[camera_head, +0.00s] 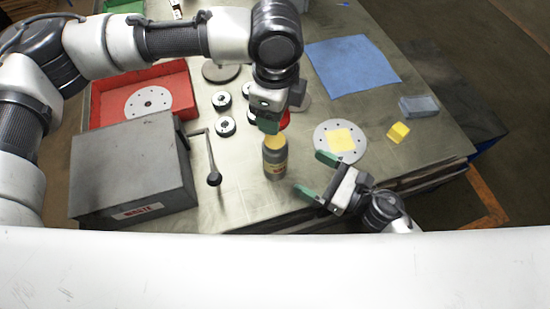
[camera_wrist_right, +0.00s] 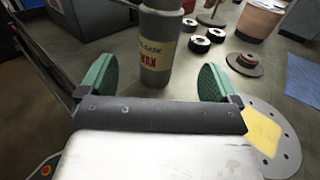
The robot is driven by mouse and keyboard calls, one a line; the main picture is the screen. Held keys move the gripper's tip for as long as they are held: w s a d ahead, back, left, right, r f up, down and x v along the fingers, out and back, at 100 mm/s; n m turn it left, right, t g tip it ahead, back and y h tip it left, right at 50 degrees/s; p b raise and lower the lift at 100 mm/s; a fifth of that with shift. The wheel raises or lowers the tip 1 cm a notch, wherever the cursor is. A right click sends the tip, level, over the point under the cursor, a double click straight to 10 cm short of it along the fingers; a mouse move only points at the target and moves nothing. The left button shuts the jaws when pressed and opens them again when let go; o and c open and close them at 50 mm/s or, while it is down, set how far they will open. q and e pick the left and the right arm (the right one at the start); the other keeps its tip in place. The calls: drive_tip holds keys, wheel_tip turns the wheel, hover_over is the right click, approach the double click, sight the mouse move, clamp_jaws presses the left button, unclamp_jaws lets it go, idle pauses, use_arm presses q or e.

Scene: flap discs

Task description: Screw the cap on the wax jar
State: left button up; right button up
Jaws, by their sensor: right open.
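The wax jar (camera_head: 275,160) stands upright near the table's front edge, grey with a label and a yellow upper part. In the right wrist view the jar (camera_wrist_right: 160,45) stands ahead of my fingers, its top cut off. A red cap (camera_head: 286,120) shows just above the jar, against the green finger of my left gripper (camera_head: 269,126). This gripper points down and appears shut on the cap; its far finger is hidden. I cannot tell if cap and jar touch. My right gripper (camera_head: 316,175) is open and empty, to the right of the jar, its fingers facing it.
A grey metal box (camera_head: 130,165) with a crank handle (camera_head: 213,177) stands left of the jar. A red tray (camera_head: 180,82) lies behind it. A perforated disc (camera_head: 325,131) with a yellow square lies right, near a yellow block (camera_head: 398,132). A blue cloth (camera_head: 352,66) lies at back.

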sight(275, 140)
drive_tip(key=x, duration=1)
drive_tip(key=shift+c, duration=0.2)
drive_tip(key=c, duration=1.3)
use_arm(q)
drive_tip(key=shift+f, duration=2.45)
drive_tip(key=shift+f, duration=0.1)
drive_tip(key=shift+f, duration=0.8)
drive_tip(key=shift+f, duration=0.55)
